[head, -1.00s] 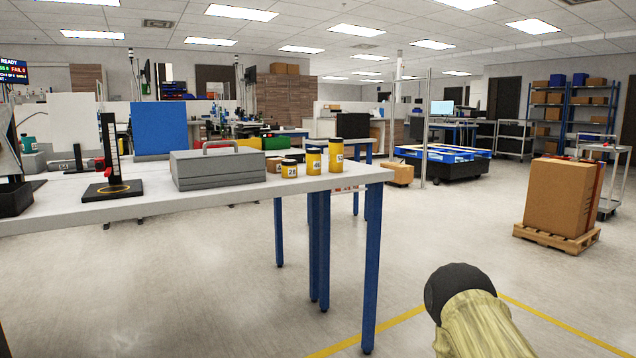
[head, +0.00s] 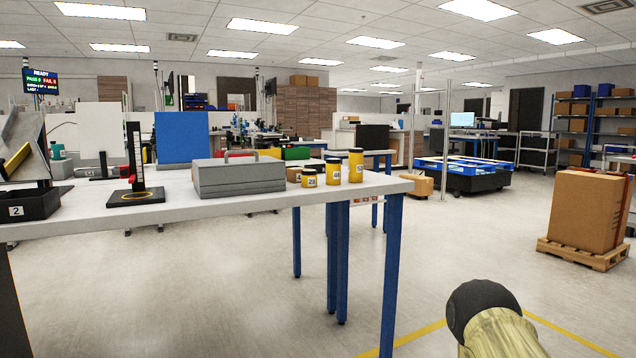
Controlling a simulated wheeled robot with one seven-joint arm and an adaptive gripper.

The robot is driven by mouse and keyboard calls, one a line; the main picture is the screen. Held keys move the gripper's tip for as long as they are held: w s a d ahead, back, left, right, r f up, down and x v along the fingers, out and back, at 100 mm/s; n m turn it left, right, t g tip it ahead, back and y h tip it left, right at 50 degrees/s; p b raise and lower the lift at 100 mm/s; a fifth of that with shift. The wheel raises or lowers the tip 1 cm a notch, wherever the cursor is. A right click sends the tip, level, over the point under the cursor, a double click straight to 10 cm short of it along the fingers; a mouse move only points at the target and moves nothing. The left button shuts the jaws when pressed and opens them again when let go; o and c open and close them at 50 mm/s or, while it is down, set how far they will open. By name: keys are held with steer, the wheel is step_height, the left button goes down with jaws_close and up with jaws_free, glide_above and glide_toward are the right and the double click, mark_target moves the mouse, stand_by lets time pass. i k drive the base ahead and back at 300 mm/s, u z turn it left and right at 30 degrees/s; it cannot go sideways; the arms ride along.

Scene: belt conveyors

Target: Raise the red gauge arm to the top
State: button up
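The gauge (head: 136,165) stands on the table at the left, a tall black upright with a pale scale strip on a flat black base. A yellow ring marks the top of the base. A small red part, which looks like the gauge arm (head: 124,170), shows low on the left side of the upright, not far above the base. It is small, and its exact angle is hard to tell. My gripper is not in view, and nothing is seen touching the gauge.
The gauge shares the white-topped table (head: 340,190) with a grey toolbox (head: 237,177), several yellow-labelled jars (head: 356,166) and a black bin (head: 30,204) marked 2. A blue panel (head: 181,137) stands behind. The floor right of the table is open, up to a boxed pallet (head: 583,253).

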mark_target(125, 170)
steer(key=z, duration=0.2)
steer(key=k, duration=0.4)
steer(key=u, duration=0.75)
steer(key=i, duration=1.35)
steer(key=z, duration=0.55)
